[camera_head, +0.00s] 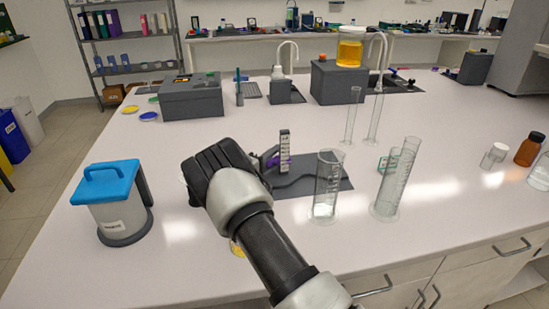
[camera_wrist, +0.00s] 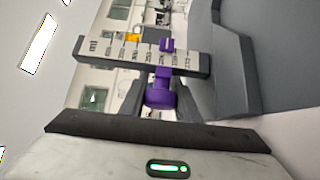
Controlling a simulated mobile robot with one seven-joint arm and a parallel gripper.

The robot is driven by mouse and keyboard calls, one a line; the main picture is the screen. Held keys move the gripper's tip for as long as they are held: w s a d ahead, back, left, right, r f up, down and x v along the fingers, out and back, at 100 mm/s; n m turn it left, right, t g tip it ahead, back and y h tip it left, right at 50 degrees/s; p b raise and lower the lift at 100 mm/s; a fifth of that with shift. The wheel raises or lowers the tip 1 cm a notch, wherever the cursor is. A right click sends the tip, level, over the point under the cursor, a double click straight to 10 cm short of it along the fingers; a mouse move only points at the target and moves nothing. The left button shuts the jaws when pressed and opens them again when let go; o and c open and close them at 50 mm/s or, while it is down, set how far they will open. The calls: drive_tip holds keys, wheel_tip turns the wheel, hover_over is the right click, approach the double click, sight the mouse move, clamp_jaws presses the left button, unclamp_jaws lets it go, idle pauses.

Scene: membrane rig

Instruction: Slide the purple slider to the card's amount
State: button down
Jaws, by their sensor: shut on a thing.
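The purple slider (camera_wrist: 161,93) has a round knob between my gripper's fingers, and its marker sits on the scale. The pale scale (camera_wrist: 125,50) is marked "ml" with printed numbers too blurred to read surely. In the head view the scale (camera_head: 285,146) stands upright above a dark mat, with a bit of purple beside it. My gripper (camera_wrist: 160,103) is shut on the slider's knob; in the head view my arm partly hides it. A small green-edged card (camera_head: 385,163) seems to stand behind the glass cylinders; its amount cannot be read.
A blue-lidded container (camera_head: 115,205) is at the left. The white bench (camera_head: 455,230) is clear at the front right.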

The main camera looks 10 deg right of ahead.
drive_tip(key=c, duration=1.4)
unclamp_jaws()
drive_tip(key=shift+r, duration=0.1)
drive_tip(key=shift+o, duration=0.2)
drive_tip(key=v, duration=0.7)
drive_tip(key=shift+s+a, duration=0.2)
drive_tip(key=shift+s, duration=0.05)
